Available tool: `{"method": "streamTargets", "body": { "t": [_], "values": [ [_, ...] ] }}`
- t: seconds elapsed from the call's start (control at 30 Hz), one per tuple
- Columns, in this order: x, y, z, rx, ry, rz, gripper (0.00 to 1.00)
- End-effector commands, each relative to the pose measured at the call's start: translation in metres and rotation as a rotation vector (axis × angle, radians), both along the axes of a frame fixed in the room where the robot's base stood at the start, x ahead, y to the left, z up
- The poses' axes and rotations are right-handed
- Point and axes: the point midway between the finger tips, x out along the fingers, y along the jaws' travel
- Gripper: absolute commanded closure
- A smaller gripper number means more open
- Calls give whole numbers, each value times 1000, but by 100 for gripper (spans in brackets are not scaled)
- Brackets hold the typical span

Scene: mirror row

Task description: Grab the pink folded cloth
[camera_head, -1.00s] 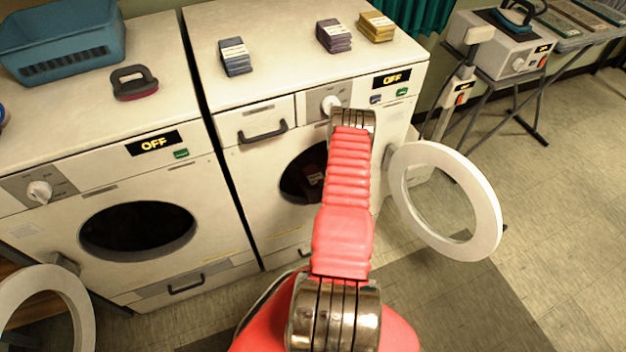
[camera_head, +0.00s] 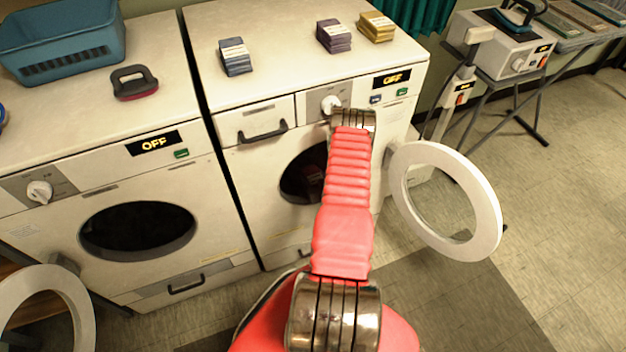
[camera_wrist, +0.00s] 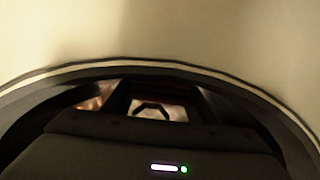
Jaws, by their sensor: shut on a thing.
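My arm reaches down to the open round door hole of the right-hand washing machine (camera_head: 232,165), and its far end is hidden behind my own arm in the head view. In the wrist view my gripper (camera_wrist: 150,108) is inside the dark drum, beyond the hole's rim. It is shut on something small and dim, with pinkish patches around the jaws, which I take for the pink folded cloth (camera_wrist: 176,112). The cloth's outline is too dark to make out. A faint reddish patch shows inside the drum in the head view.
The right machine's white ring door (camera_head: 484,205) stands open to the right of my arm. The hole's rim (camera_wrist: 160,68) arches close above my gripper. Blue, purple and yellow folded stacks lie on the machine top. A left machine (camera_head: 70,165) stands beside it.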

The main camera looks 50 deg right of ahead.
Motion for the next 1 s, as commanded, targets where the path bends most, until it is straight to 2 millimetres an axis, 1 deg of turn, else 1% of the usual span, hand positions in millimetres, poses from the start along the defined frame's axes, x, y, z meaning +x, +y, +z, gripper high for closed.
{"method": "streamTargets", "body": {
  "t": [0.27, 0.47, 0.67, 1.0],
  "values": [
    [0, 0, 1, 0, 0, 0, 72],
    [0, -1, 10, -2, -1, -1, 72],
    [0, -1, 31, -2, -1, -1, 72],
    [0, -1, 79, -1, -1, -1, 72]
  ]
}}
